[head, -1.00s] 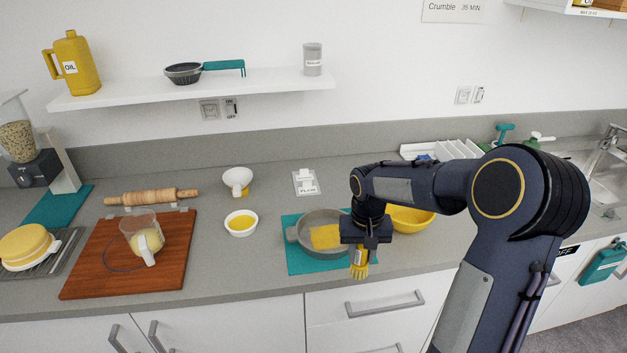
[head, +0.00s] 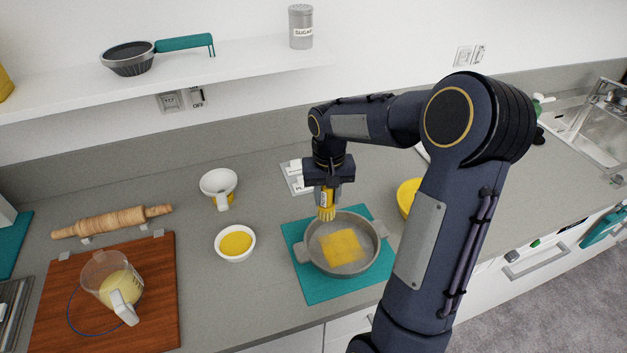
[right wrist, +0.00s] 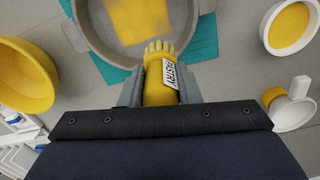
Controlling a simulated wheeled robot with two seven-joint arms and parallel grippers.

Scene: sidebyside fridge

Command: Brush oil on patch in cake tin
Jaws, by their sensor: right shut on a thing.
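The grey cake tin (head: 312,262) stands on a teal mat (head: 318,291), with a yellow patch (head: 342,247) on its floor. My right gripper (head: 327,186) is shut on the yellow pastry brush (head: 327,204), which points bristles down at the tin's back rim. The right wrist view shows the brush (right wrist: 158,88), labelled PASTRY, between the fingers, with its bristles near the tin's rim. I cannot tell whether they touch it. A small white bowl of yellow oil (head: 236,242) stands left of the tin. My left gripper is not in view.
A white cup-like pourer (head: 219,188) stands behind the oil bowl. A yellow bowl (head: 408,195) is right of the tin, partly behind my arm. A jug (head: 113,285) on a wooden board (head: 60,318) and a rolling pin (head: 112,221) are at left.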

